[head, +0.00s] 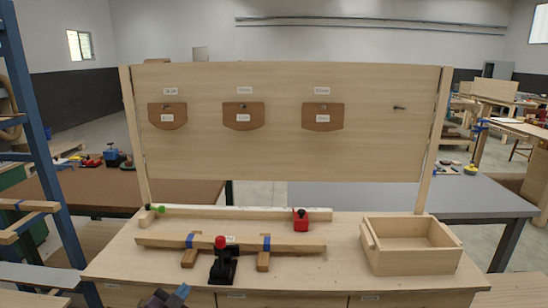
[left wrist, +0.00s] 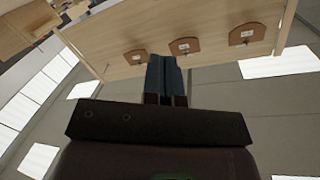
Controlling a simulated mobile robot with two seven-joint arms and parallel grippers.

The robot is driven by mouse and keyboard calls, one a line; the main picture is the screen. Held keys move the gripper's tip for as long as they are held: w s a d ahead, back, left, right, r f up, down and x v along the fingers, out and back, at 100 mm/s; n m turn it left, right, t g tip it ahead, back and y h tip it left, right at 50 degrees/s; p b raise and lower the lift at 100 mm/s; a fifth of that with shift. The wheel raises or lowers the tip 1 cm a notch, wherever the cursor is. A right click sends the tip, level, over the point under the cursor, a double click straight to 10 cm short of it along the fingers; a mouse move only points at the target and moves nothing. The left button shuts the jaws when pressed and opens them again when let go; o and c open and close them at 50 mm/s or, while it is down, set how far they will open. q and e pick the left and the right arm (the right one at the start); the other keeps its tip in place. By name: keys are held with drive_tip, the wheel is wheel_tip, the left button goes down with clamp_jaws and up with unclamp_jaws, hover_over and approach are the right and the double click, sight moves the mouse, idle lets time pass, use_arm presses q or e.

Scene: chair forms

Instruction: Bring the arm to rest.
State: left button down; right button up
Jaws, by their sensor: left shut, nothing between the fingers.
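My left gripper (head: 178,294) shows at the bottom edge of the head view, low in front of the workbench (head: 320,275). Only its dark body and bluish fingers are in the picture; the rest of the arm is cut off. In the left wrist view the two fingers (left wrist: 163,80) are together, with nothing between them. They are apart from the bench and the board. My right gripper is in neither view.
A wooden board (head: 270,155) stands behind the bench with three brown chair forms (head: 168,117) hanging and a bare peg (head: 399,108) at right. On the bench are a black clamp with a red knob (head: 222,265), wooden bars (head: 310,246) and an open wooden box (head: 410,262).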

use_arm(q)
drive_tip(key=s+a+f+n+g+y, duration=0.1)
drive_tip(key=s+a+f+n+g, duration=0.1)
drive_tip(key=s+f, duration=0.6)
drive_tip(key=s+a+f+n+g+y, duration=0.2)
drive_tip(key=s+a+f+n, duration=0.2)
drive_tip(key=s+f, duration=0.5)
drive_tip(key=s+n, duration=0.1)
drive_tip(key=s, duration=0.7)
drive_tip(key=shift+s+f+g, duration=0.15)
drive_tip(key=shift+f+g, duration=0.1)
drive_tip(key=shift+g, duration=0.15)
